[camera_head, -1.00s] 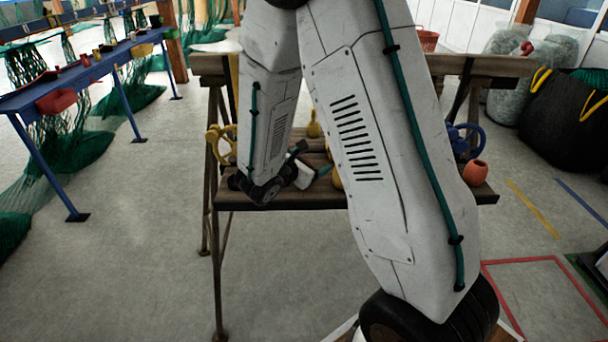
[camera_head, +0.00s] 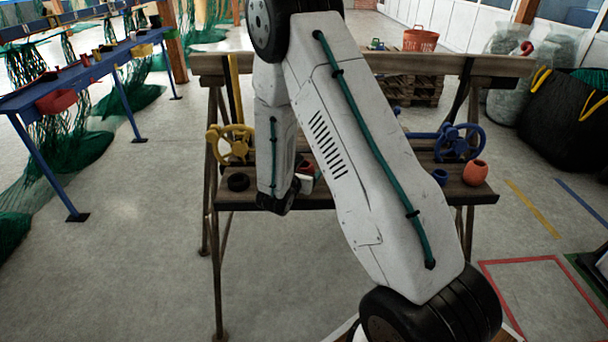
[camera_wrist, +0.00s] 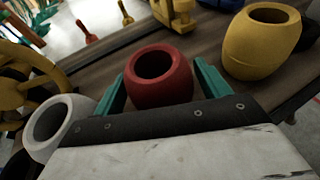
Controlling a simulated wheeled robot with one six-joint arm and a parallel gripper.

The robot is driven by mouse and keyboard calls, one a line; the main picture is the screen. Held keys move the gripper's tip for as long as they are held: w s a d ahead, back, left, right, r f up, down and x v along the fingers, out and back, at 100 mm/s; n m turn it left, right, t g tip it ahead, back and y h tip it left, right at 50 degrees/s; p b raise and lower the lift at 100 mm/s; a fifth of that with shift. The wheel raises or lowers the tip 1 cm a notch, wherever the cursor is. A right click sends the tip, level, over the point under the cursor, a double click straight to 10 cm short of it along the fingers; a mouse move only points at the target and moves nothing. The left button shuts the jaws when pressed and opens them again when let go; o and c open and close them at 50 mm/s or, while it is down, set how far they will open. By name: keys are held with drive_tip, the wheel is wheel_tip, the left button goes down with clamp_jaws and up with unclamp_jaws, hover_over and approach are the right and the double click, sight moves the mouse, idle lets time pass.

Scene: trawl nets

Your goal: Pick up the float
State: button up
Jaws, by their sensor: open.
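A red barrel-shaped float (camera_wrist: 160,80) with a dark hole in its top stands on the wooden bench in the wrist view. My gripper (camera_wrist: 161,70) is open, with one teal finger on each side of this float in the picture. I cannot tell whether the fingers touch it. A yellow float (camera_wrist: 262,45) stands to the right and a white float (camera_wrist: 58,125) to the left. In the head view my arm hides most of this area; a bit of red float (camera_head: 307,165) shows beside my wrist. An orange-red pot-shaped piece (camera_head: 475,173) sits at the bench's right end.

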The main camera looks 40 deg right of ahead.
drive_tip(key=shift+w+d+f, duration=0.1)
drive_tip(key=shift+w+d, duration=0.05)
drive_tip(key=c, duration=0.7)
drive_tip(key=shift+c, duration=0.2)
wheel_tip(320, 180, up, 10)
